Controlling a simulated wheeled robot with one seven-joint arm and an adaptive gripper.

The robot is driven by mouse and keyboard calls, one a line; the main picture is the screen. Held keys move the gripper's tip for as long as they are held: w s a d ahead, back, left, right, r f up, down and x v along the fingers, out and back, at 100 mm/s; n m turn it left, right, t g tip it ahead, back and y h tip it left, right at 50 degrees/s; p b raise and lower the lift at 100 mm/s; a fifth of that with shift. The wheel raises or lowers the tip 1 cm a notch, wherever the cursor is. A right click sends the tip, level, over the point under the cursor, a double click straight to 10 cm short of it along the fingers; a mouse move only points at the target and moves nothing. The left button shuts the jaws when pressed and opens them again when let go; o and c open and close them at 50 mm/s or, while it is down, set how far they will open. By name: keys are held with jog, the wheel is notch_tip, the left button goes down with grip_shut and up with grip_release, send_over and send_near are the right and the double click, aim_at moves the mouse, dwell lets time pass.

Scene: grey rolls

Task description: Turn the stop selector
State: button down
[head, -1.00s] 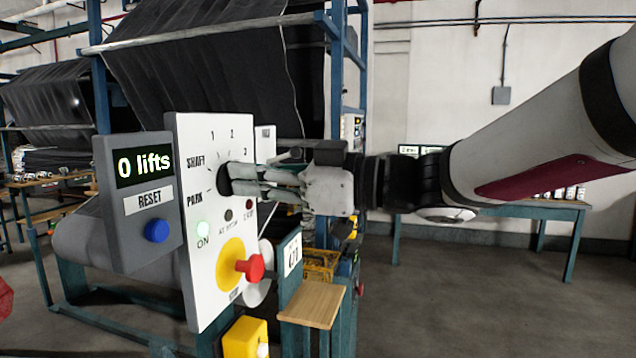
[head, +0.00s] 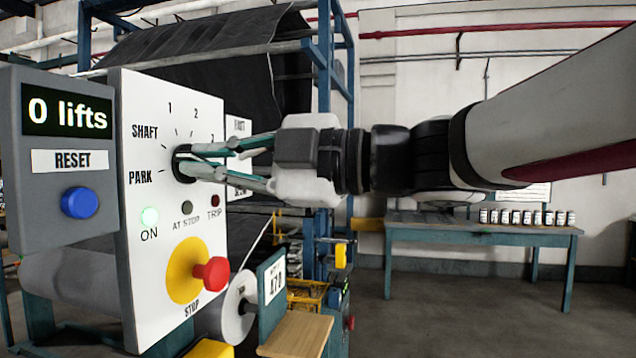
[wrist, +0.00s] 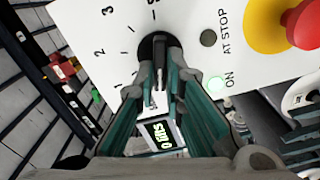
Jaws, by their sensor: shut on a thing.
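The stop selector is a round black knob (head: 182,170) on a white panel (head: 150,255). Tick marks, the numbers 1, 2 and a partly covered one, and the words SHAFT and PARK surround it. My gripper (head: 193,160) reaches in from the right, its teal fingers one above the other at the knob, shut on it. In the wrist view the dark knob (wrist: 156,46) lies at the far end of the fingers (wrist: 160,82). Which mark it points at is hard to tell. The ON lamp (head: 150,217) glows green; the AT STOP lamp (head: 186,208) is dark.
A red stop button (head: 212,274) on a yellow disc sticks out below the knob. A grey counter box (head: 60,180) reads "0 lifts" and has a blue reset button (head: 79,202). A wooden shelf (head: 296,336) is below right. Open floor lies right of it.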

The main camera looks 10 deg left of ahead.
jog(key=n+b, duration=0.1)
jog(key=n, duration=0.1)
jog(key=n+b, duration=0.3)
jog(key=b, duration=0.1)
jog(key=shift+f+n, duration=0.35)
jog(key=shift+n, duration=0.05)
dwell(0.3)
jog(key=c, duration=1.7)
grip_release()
jog(key=shift+d+r, duration=0.1)
jog(key=d, duration=0.8)
jog(key=s+d, duration=0.1)
jog(key=d, duration=0.3)
